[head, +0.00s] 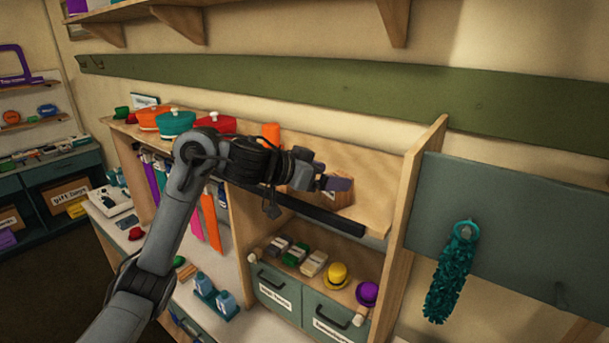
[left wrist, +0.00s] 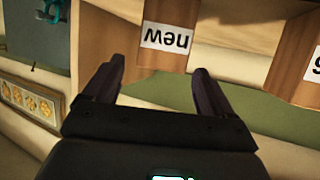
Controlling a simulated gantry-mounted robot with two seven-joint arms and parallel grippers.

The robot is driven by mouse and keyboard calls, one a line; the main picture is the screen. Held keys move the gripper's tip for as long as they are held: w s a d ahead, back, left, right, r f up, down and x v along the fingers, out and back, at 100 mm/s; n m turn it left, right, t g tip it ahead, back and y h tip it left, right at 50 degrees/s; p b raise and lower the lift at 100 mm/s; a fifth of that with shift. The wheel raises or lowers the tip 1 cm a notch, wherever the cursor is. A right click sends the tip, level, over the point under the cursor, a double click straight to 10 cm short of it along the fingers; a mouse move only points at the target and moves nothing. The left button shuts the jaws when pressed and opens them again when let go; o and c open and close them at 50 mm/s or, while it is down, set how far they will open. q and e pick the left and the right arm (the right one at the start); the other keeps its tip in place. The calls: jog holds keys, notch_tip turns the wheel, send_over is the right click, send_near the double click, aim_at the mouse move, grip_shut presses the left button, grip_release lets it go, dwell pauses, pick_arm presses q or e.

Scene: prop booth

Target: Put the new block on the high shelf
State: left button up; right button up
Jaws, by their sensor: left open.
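The new block is a wooden block with a white label reading "new", which appears upside down in the left wrist view (left wrist: 158,58). In the head view its wooden side (head: 342,199) shows partly behind my left gripper (head: 332,176), on top of the wooden unit. My left gripper is open; in the left wrist view its two fingertips (left wrist: 158,72) point toward the block, one toward each side. I cannot tell whether they touch it. A high wooden shelf (head: 145,14) with brackets runs along the wall at the top of the head view. My right gripper is not in view.
A second labelled wooden piece (left wrist: 292,62) stands beside the block in the left wrist view. Red, teal (head: 176,123) and orange hats sit left on the unit. A green wall rail (head: 300,88) runs behind. An upright panel (head: 420,185) bounds the right side.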

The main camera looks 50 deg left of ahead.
pick_arm(q)
jog(key=v, duration=0.7)
jog(key=shift+b, duration=0.3)
